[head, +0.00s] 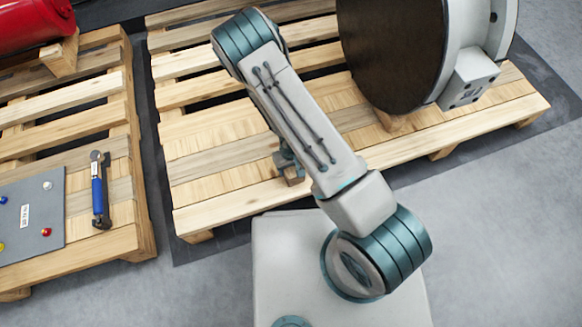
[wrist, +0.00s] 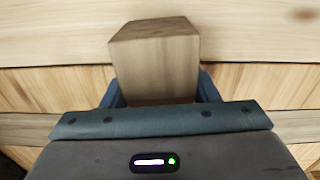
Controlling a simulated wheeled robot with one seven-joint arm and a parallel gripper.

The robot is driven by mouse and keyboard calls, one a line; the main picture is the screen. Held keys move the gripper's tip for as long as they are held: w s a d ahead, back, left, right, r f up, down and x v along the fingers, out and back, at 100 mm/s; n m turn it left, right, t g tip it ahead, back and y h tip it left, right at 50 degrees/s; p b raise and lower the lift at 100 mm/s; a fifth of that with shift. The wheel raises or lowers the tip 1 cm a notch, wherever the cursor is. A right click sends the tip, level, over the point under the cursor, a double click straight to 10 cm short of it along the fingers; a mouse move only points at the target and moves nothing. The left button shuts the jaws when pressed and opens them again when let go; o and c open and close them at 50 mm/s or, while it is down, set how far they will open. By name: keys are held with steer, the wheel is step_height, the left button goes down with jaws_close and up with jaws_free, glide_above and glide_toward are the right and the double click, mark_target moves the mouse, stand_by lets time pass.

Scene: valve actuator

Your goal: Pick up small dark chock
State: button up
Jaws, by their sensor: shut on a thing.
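The small dark chock (wrist: 155,62) is a brown wooden block, seen large in the wrist view. My gripper (wrist: 160,88) is shut on it, with one blue finger along each side and the block's far end sticking out past them. In the head view my gripper (head: 285,160) is mostly behind my arm, over the middle pallet. A small brown bit of the chock (head: 293,174) shows below it there. I cannot tell whether the chock touches the pallet boards.
The middle pallet (head: 215,180) has bare boards around my gripper. A large dark disc with a grey housing (head: 395,50) stands at its right, with a wooden block (head: 390,122) under it. The left pallet (head: 90,150) holds a blue-handled tool (head: 100,190) and a grey panel (head: 35,215).

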steer(key=shift+r, duration=0.1)
steer(key=shift+r+p, duration=0.5)
steer(key=shift+r, duration=0.1)
step_height(320, 180, up, 4)
steer(key=shift+f+p, duration=0.25)
steer(key=shift+p, duration=1)
steer(key=s+d+r+p, duration=0.2)
steer(key=d+r, duration=0.4)
steer(key=d, duration=0.5)
steer(key=shift+s+d, duration=0.15)
steer(key=shift+s, duration=0.3)
